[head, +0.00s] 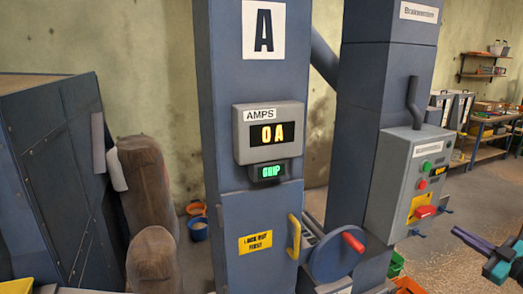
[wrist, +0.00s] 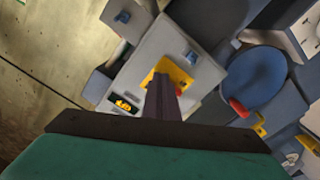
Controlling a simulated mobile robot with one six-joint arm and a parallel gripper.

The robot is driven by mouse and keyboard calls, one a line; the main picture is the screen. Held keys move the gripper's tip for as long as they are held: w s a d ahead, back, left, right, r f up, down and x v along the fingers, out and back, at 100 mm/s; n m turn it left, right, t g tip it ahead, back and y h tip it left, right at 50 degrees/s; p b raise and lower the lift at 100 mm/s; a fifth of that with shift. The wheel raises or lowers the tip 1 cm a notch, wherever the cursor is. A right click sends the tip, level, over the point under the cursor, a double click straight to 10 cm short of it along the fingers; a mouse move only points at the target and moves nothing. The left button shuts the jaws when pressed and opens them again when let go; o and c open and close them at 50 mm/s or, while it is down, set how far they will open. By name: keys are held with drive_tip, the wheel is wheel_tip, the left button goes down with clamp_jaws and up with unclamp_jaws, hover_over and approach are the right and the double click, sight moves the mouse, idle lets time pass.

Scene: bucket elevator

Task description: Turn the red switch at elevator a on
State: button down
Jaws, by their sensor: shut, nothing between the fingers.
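The grey control box (head: 392,185) is on the right column, beside the column marked A (head: 230,120). A red switch (head: 424,211) stands out from a yellow plate (head: 416,203) low on its front. In the wrist view the yellow plate (wrist: 183,75) lies behind my fingers, and only a small red bit of the switch (wrist: 179,90) shows beside them. My gripper (head: 456,232) is shut and empty, right of and below the switch in the head view, apparently apart from it. Its closed fingers (wrist: 163,80) point at the box.
The box also has a green button (head: 426,165), a red button (head: 422,184) and a lit display (head: 438,171). A blue wheel with a red handle (head: 353,242) is to its left. The AMPS meter (head: 270,133) reads 0 A. Shelving and a bench stand far right.

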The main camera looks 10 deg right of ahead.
sight(425, 212)
drive_tip(key=shift+w+a, duration=0.1)
drive_tip(key=shift+w, duration=0.05)
drive_tip(key=p+x, duration=0.1)
drive_tip(key=x, duration=0.5)
drive_tip(key=shift+w+p, duration=0.35)
drive_tip(key=shift+p, duration=0.05)
idle(0.5)
drive_tip(key=shift+a, duration=0.15)
drive_tip(key=shift+a+r+b, duration=0.35)
drive_tip(key=shift+a+b, duration=0.15)
drive_tip(key=shift+b, duration=0.3)
idle(2.1)
drive_tip(key=shift+s+a+f+b, duration=0.2)
drive_tip(key=shift+a+f+b, duration=0.4)
drive_tip(key=shift+b, duration=2.55)
